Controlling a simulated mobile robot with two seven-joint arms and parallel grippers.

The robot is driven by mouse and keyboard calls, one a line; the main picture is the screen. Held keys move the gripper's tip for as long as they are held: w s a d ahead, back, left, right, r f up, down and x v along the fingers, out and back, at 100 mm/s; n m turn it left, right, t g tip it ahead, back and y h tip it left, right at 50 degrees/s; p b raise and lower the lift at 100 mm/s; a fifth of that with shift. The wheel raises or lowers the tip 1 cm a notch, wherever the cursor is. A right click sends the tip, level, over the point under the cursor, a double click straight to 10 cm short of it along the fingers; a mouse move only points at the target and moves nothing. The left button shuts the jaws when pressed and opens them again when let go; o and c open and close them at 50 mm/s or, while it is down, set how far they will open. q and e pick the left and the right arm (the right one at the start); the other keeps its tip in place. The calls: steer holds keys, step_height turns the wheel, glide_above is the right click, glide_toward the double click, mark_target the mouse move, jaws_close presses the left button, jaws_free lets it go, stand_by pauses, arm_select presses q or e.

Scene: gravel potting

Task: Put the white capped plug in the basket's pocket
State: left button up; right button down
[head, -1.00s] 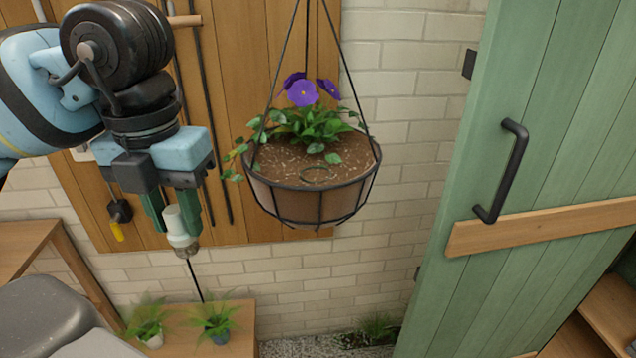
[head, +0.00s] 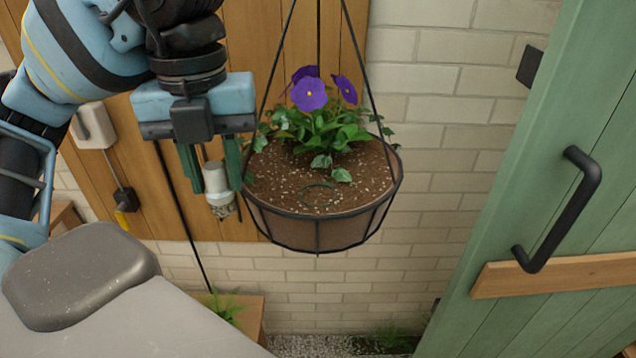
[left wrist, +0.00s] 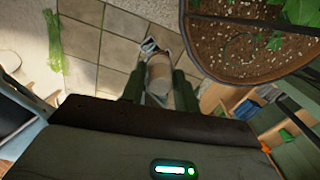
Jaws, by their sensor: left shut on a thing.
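The white capped plug (head: 217,178) is held upright in my left gripper (head: 214,180), with its speckled lower end hanging below the green fingers. It also shows between the fingers in the left wrist view (left wrist: 159,75). The hanging basket (head: 318,232) is just right of the gripper, filled with brown speckled soil and a purple-flowered plant (head: 310,95). A dark ring marks the pocket (head: 318,195) in the soil toward the front. The plug is beside the basket's left rim, outside it. The basket's rim shows at upper right in the left wrist view (left wrist: 240,82). My right gripper is out of view.
Thin hanger rods (head: 365,75) rise from the basket rim, one close to the left gripper. A green door with a black handle (head: 560,210) stands at right. A brick wall (head: 430,150) and wooden panel lie behind. Open air lies in front of the basket.

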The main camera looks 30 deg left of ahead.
arm_select(q)
steer(key=shift+w+d+f+b, duration=0.1)
steer(key=shift+w+d+f, duration=0.9)
steer(key=shift+w, duration=0.85)
steer(key=shift+w+d+f+b, duration=0.15)
steer(key=shift+w+d+f, duration=0.4)
steer(key=shift+w+d, duration=1.05)
steer(key=shift+w+d+f+b, duration=0.1)
steer(key=shift+w+d+f, duration=0.75)
steer(key=shift+w, duration=1.25)
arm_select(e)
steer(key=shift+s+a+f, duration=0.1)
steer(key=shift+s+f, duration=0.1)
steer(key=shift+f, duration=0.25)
arm_select(q)
steer(key=shift+d+f, duration=0.1)
steer(key=o, duration=0.9)
steer(key=shift+o, duration=0.2)
step_height(320, 180, up, 12)
steer(key=shift+p, duration=0.4)
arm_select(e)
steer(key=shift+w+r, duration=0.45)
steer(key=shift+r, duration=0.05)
